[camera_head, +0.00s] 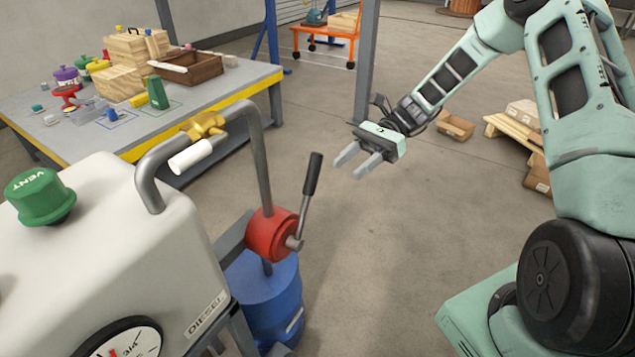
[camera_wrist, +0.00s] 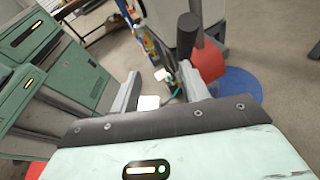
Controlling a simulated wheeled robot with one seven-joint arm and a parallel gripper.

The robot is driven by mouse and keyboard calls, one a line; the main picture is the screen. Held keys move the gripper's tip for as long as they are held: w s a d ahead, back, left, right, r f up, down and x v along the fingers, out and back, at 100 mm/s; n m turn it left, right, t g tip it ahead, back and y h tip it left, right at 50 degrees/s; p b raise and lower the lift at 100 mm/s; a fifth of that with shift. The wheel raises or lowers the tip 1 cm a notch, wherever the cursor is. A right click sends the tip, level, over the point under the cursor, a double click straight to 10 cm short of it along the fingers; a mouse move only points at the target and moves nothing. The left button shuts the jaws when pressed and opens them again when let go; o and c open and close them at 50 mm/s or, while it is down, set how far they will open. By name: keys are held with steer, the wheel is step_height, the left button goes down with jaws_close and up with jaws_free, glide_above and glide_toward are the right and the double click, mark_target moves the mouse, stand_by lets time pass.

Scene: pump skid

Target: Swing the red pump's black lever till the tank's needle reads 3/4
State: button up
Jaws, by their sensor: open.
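The red pump (camera_head: 266,236) sits beside the pale tank (camera_head: 100,225). Its lever has a black grip (camera_head: 313,174) and leans up and slightly right from the pump. The tank's gauge (camera_head: 126,340) is cut off by the bottom edge of the head view; part of a red needle shows, but I cannot read it. My gripper (camera_head: 358,164) is open and empty, to the right of the lever and apart from it. In the wrist view the black grip (camera_wrist: 188,35) and the red pump (camera_wrist: 209,62) show beyond the fingers.
A blue drum (camera_head: 262,292) stands under the pump. A cluttered workbench (camera_head: 200,115) stands behind.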

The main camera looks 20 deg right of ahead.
mark_target(307, 176)
steer(key=w+d+f+m+t+y+b, duration=0.1)
steer(key=w+d+f+m+t+y, duration=0.2)
steer(key=d, duration=0.4)
steer(key=shift+m+y, duration=0.4)
steer(key=shift+y, duration=0.1)
steer(key=a, duration=1.1)
steer(key=s+a+r, duration=0.1)
steer(key=a, duration=0.5)
steer(key=shift+a+r+p, duration=0.1)
steer(key=shift+a+p, duration=0.05)
steer(key=shift+p, duration=0.25)
jaws_close()
